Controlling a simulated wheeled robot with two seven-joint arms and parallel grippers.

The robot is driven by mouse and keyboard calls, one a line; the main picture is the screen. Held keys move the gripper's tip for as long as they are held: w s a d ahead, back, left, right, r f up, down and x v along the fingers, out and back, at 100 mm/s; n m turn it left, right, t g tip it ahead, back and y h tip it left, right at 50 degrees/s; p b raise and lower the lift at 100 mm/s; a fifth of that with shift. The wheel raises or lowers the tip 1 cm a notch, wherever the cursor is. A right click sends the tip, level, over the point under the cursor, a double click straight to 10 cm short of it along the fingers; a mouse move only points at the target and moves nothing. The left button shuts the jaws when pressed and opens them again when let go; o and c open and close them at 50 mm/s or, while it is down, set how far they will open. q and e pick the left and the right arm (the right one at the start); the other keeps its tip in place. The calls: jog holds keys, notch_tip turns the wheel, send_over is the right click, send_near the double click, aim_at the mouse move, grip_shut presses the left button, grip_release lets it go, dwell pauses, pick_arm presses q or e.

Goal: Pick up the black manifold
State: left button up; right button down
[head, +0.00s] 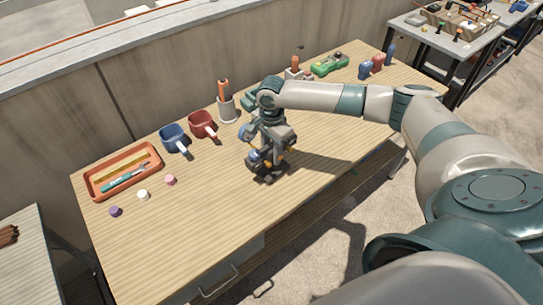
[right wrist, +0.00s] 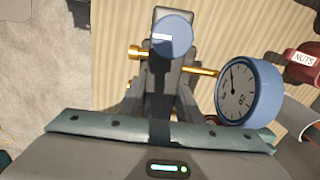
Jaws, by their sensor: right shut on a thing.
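The black manifold (head: 267,173) is at the middle of the wooden workbench, upright under my right gripper, with blue round parts on its side. In the right wrist view its blue gauge (right wrist: 238,92) with a dark face, brass fittings and a blue round cap (right wrist: 172,35) show beyond the gripper. My right gripper (head: 272,148) points down and is shut on the manifold's body, which it partly hides. I cannot tell whether the manifold's base touches the bench top. My left gripper is in neither view.
On the workbench (head: 200,215) stand a red mug (head: 201,123), a blue mug (head: 172,138), a grey holder (head: 226,108) and an orange tray (head: 97,187). Small caps lie near the tray. A green tool (head: 330,64) lies at the back right. The bench's front left is clear.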

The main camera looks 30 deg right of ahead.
notch_tip(320, 180, up, 2)
jog(key=shift+w+r+b, duration=0.15)
jog(key=shift+r+b, duration=0.1)
jog(key=shift+b, duration=0.15)
jog(key=s+d+r+b, duration=0.2)
jog(key=s+r, duration=0.5)
jog(key=s, duration=0.4)
jog(key=shift+s+d, duration=0.15)
jog(key=shift+d, duration=0.6)
jog(key=shift+f, duration=0.1)
